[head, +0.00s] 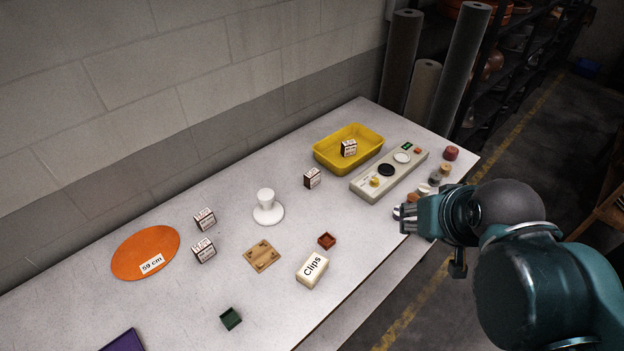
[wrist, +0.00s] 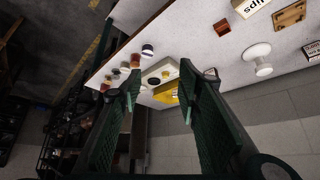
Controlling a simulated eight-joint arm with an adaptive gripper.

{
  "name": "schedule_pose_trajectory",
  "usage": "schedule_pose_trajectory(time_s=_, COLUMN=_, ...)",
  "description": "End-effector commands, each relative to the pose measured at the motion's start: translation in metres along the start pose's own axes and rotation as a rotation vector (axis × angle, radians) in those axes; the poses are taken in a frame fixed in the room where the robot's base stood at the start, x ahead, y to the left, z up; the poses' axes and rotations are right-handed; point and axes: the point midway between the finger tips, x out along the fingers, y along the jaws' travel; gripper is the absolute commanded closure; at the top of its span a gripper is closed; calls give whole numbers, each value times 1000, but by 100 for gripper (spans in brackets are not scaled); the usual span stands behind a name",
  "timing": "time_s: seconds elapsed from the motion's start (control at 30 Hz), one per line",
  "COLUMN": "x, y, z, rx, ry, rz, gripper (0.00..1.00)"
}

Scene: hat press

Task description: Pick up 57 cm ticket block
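Several small white ticket blocks with dark print and brown sides show in the head view. One block (head: 348,148) is in the yellow tray, one block (head: 312,178) stands on the table in front of the tray, and two, an upper block (head: 205,219) and a lower block (head: 203,250), stand beside the orange disc. Their print is too small to read, so I cannot tell which is the 57 cm block. My gripper (head: 403,217) is over the table's right front edge, away from the blocks. In the wrist view my gripper (wrist: 160,92) is open, with nothing between its fingers.
The yellow tray (head: 330,161) and a control panel (head: 370,188) stand at the back right. A white stand (head: 267,208), wooden plate (head: 262,256), Clips box (head: 312,269) and red tray (head: 326,241) occupy the middle. The orange disc (head: 140,245) labelled 59 cm lies left.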

Motion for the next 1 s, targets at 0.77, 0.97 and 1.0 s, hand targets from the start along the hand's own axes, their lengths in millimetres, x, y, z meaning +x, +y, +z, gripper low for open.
schedule_pose_trajectory(time_s=0.77, x=0, y=-1, z=-2, rx=-10, ry=-2, rz=-1, gripper=63)
schedule_pose_trajectory(time_s=0.97, x=1, y=-4, z=-14, rx=-68, ry=-17, rz=-6, gripper=63)
schedule_pose_trajectory(time_s=1.0, x=2, y=-5, z=-17, rx=-89, ry=-22, rz=-8, gripper=63)
